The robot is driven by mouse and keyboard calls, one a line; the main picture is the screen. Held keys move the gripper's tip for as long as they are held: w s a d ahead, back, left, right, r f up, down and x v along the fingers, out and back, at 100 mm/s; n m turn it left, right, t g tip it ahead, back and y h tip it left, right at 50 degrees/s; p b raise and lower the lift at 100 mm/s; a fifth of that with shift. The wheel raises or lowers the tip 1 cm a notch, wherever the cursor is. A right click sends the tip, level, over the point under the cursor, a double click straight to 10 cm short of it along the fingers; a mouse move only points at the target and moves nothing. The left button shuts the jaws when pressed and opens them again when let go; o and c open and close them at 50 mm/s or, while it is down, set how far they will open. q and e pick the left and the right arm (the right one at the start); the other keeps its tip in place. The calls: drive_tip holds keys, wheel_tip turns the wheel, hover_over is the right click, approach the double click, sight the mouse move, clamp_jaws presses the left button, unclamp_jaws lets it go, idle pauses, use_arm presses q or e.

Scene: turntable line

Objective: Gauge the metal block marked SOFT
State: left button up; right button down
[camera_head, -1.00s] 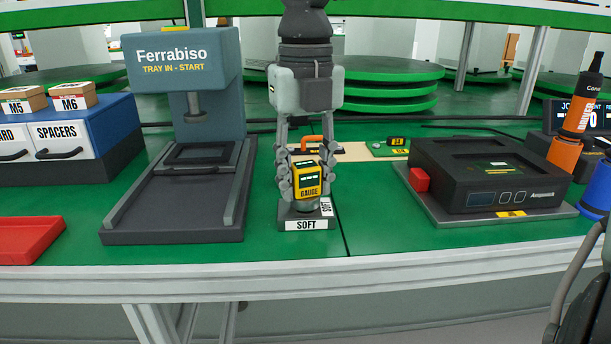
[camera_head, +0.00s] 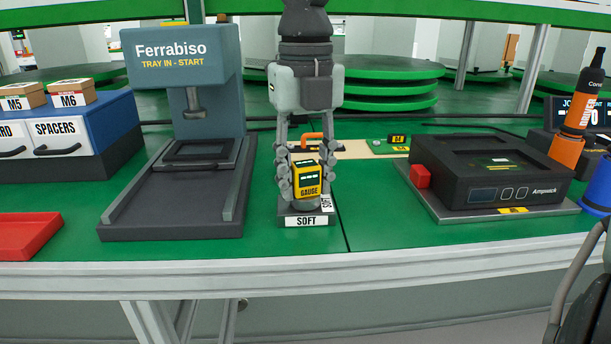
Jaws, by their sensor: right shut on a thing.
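The metal block marked SOFT (camera_head: 307,221) is a low dark grey block on the green bench, with white SOFT labels on its front and right side. My right gripper (camera_head: 306,180) points straight down over it and is shut on the yellow gauge (camera_head: 308,190). The gauge stands upright above the block, and its grey lower end appears to rest on the block's top. Its small dark display shows green marks too small to read. The gripper fingers hide the gauge's sides. My left gripper is not in view.
The Ferrabiso press (camera_head: 180,130) stands left, with a red tray (camera_head: 28,236) and a SPACERS drawer unit (camera_head: 110,127) beyond. A black Ampwick device (camera_head: 490,172) with a red button stands right. An orange-handled item (camera_head: 318,136) lies behind the gripper. Green bench is clear either side of the block.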

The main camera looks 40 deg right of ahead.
idle(0.4)
drive_tip(key=c, duration=0.9)
unclamp_jaws()
wheel_tip(320, 180, up, 12)
idle(0.4)
